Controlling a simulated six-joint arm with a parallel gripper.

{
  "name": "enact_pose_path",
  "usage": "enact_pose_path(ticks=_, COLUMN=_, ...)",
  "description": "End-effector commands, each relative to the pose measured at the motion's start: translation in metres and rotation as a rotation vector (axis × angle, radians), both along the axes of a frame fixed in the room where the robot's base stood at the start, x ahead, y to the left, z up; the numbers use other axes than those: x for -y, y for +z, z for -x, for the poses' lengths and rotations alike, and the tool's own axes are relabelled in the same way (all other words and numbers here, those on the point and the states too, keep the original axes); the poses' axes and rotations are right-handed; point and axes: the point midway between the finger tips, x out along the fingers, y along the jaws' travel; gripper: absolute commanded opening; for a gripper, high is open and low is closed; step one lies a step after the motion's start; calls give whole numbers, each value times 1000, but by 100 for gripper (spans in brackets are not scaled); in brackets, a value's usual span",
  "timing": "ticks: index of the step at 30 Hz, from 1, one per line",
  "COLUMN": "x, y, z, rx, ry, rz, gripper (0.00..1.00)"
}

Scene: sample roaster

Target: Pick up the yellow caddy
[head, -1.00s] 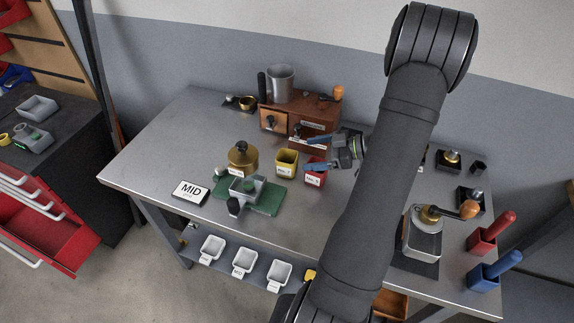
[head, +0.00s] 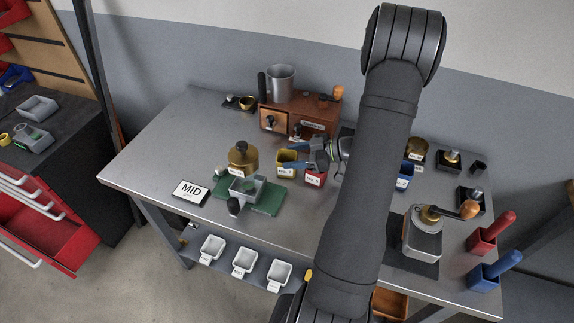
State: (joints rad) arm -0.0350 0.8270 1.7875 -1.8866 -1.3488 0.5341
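The yellow caddy (head: 288,156) stands upright on the metal table, left of the red caddy (head: 315,179). My gripper (head: 285,157) comes in from the right with its two blue fingers apart. One finger reaches along the far side of the yellow caddy and the other across its near side, partly hiding it. The fingers look to be on either side of the caddy. I cannot tell whether they touch it.
A brass pot (head: 243,160) and a green mat (head: 268,201) with a grey tray are left and in front. A wooden drawer box (head: 322,116) stands behind. A blue caddy (head: 403,178) is right of my arm.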

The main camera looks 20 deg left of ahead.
Motion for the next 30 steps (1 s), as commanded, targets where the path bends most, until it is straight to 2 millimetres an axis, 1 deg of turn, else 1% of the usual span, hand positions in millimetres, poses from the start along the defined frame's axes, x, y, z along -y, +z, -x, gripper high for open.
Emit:
enact_pose_path(ticks=1, x=0, y=0, z=0, rx=0, ry=0, rz=0, gripper=36)
enact_pose_path(ticks=2, x=0, y=0, z=0, rx=0, ry=0, rz=0, gripper=30)
enact_pose_path(ticks=3, x=0, y=0, z=0, rx=0, ry=0, rz=0, gripper=27)
enact_pose_path(ticks=10, x=0, y=1, z=0, rx=0, ry=0, rz=0, gripper=27)
enact_pose_path(ticks=14, x=0, y=8, z=0, rx=2, ry=0, rz=0, gripper=27)
enact_pose_path(ticks=17, x=0, y=21, z=-1, rx=4, ry=-1, rz=-1, gripper=27)
enact_pose_path(ticks=24, x=0, y=65, z=-1, rx=6, ry=1, rz=-1, gripper=27)
enact_pose_path(ticks=30, x=0, y=91, z=0, rx=3, ry=0, rz=0, gripper=27)
